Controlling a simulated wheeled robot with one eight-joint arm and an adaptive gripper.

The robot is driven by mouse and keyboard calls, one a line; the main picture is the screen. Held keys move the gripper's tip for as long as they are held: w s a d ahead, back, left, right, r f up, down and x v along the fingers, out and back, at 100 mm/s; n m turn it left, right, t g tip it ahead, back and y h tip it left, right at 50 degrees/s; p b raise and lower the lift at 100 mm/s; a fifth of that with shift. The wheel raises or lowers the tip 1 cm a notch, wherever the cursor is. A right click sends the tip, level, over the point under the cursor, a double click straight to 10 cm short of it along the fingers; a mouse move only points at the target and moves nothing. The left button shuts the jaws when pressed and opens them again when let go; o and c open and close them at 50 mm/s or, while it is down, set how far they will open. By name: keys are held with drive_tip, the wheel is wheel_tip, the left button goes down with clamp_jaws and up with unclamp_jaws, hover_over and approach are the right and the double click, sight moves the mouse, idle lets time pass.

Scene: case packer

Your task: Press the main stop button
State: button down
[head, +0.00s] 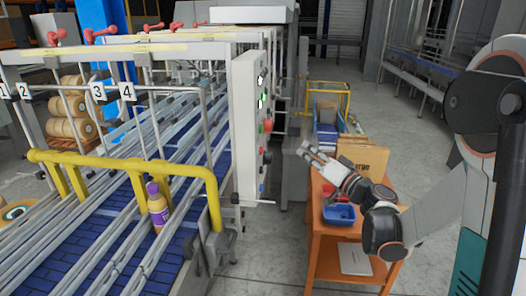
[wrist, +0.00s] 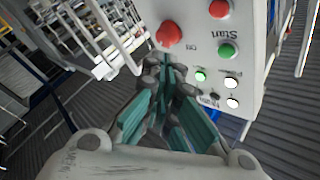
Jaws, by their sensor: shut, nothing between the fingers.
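The control panel (head: 248,125) is a tall pale box at the end of the conveyor, seen edge-on in the head view. A red button (head: 267,126) sticks out from its side. In the wrist view the panel (wrist: 256,75) is tilted and carries a large red knob-like button (wrist: 169,34), a smaller red button (wrist: 219,8), and a green button (wrist: 227,50) by the word Start. No label naming the main stop is readable. My gripper (head: 305,149) is shut and empty, right of the panel and apart from it. Its fingertips (wrist: 165,65) appear just below the large red button.
An orange table (head: 325,228) with a blue tray (head: 340,214) and cardboard boxes stands below my arm. A yellow rail (head: 120,164) and a bottle (head: 157,208) are on the conveyor at left. Lit white lamps (wrist: 232,103) sit lower on the panel. Floor at right is clear.

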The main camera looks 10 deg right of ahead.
sight(261, 150)
drive_tip(key=w+a, duration=0.2)
drive_tip(key=a, duration=0.6)
drive_tip(key=shift+w+a, duration=0.15)
drive_tip(key=shift+w, duration=0.2)
drive_tip(key=shift+a, duration=0.15)
idle(1.1)
drive_tip(key=shift+w+a, duration=0.1)
drive_tip(key=shift+a, duration=0.2)
drive_tip(key=shift+w+a, duration=0.15)
drive_tip(key=shift+a, duration=0.3)
idle(0.8)
drive_tip(key=shift+d, duration=0.1)
idle(0.4)
drive_tip(key=shift+s+d+b, duration=0.25)
drive_tip(key=shift+d+b, duration=0.15)
drive_tip(key=shift+d, duration=0.35)
